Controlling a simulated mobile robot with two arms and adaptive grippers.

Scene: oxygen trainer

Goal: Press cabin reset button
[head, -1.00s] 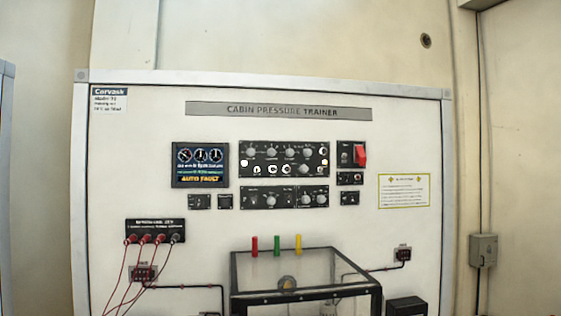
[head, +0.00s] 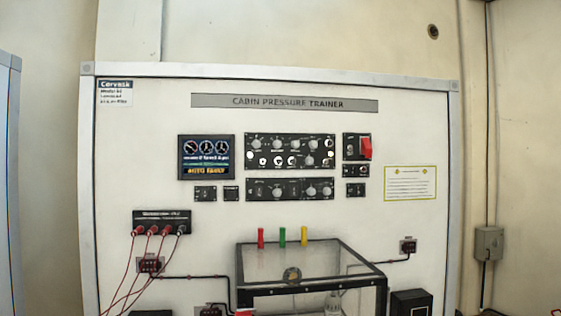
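The cabin pressure trainer board (head: 410,120) stands upright ahead of me. Its upper middle carries a black control panel (head: 290,152) with several knobs and a second, shorter black knob panel (head: 290,189) below it. A display (head: 206,158) to their left shows gauges and an amber fault line. A panel with a red guarded switch (head: 365,148) is to their right. Small black modules sit below the display (head: 205,193) and below the red switch (head: 355,190). Which control is the cabin reset button is too small to read. Neither of my grippers is in view.
A clear box with a black frame (head: 312,245) juts out at the lower middle, with red, green and yellow pegs (head: 282,237) above it. Red leads (head: 128,275) hang from a socket strip (head: 161,222) at the lower left. A black box (head: 410,303) is at lower right.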

